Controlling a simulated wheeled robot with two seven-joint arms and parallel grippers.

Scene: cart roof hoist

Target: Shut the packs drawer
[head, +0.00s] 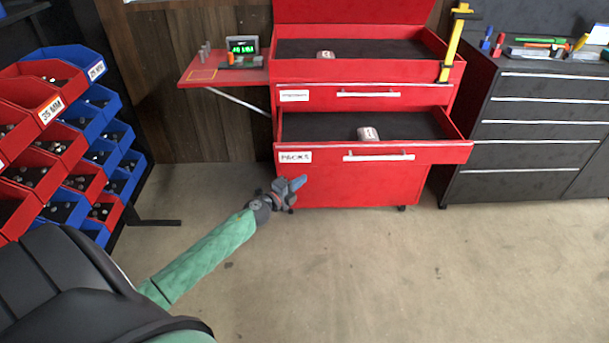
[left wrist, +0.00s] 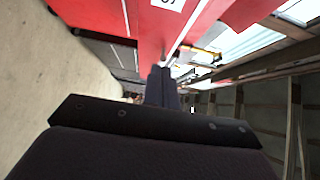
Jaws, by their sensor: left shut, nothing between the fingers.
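The red packs drawer (head: 425,152), with a "PACKS" label and a white bar handle (head: 379,157), stands pulled out from the red cart (head: 365,186). A small pale pack (head: 368,134) lies on its dark floor. My left gripper (head: 298,184) is shut and empty, low in front of the drawer's left end, below the label. In the left wrist view its closed fingers (left wrist: 161,86) point toward a red face with a white label. Whether the fingers touch the drawer cannot be told. My right gripper is not in view.
An open upper tray (head: 350,50) holds another small pack, and a yellow clamp (head: 452,43) stands at its right. A side shelf (head: 225,72) holds a green display. Red and blue bins (head: 70,140) stand left, a dark cabinet (head: 535,130) right. The floor in front is clear.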

